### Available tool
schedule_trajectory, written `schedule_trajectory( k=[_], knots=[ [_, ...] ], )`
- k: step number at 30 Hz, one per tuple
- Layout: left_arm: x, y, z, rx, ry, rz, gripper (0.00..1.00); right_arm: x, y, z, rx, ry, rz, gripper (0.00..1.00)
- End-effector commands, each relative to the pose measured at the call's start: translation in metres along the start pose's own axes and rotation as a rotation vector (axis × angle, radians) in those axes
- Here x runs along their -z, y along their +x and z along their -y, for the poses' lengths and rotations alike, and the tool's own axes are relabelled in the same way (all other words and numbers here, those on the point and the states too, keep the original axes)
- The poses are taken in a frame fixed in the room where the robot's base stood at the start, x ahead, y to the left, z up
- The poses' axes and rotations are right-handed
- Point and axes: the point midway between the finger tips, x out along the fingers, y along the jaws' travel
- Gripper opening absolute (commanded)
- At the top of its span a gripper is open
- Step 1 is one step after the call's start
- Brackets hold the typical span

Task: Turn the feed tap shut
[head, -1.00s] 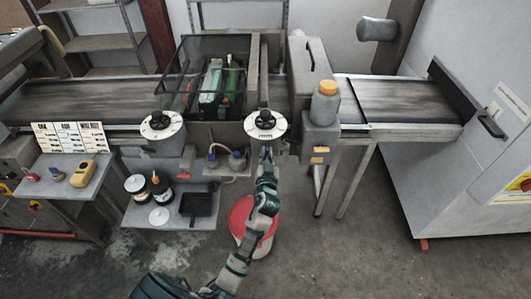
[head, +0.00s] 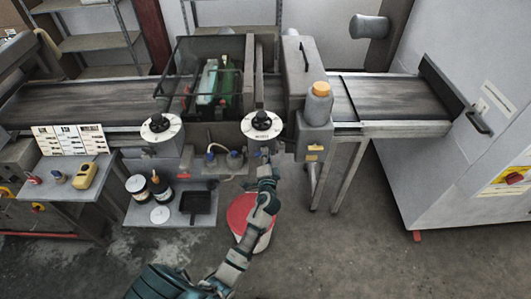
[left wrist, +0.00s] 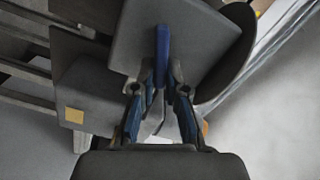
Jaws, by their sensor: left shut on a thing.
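The feed tap's blue lever (left wrist: 162,45) stands upright in the left wrist view, between the two fingers of my left gripper (left wrist: 160,90). The fingers are shut on it, and it extends beyond their tips. In the head view my left gripper (head: 265,165) is at the front of the machine, just below the right-hand white dial with a black knob (head: 262,124). The lever and tap body are too small or hidden to make out there. My right gripper is not in view.
A red-lidded bucket (head: 248,218) stands on the floor below my left arm. A side shelf (head: 140,215) with jars and a black tray is to the left. Open floor lies to the right.

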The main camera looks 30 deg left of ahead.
Motion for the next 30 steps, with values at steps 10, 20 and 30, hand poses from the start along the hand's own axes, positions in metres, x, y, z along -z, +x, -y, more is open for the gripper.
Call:
schedule_trajectory(
  k=[10,20,30],
  knots=[
    [-0.004,-0.001,-0.009,-0.012,0.270,0.007,0.00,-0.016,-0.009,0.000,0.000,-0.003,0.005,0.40],
    [-0.005,-0.001,-0.011,-0.011,0.400,0.007,0.00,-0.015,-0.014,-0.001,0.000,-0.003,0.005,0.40],
    [-0.006,-0.001,-0.011,-0.011,0.427,0.007,0.00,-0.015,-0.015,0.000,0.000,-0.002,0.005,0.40]
  ],
)
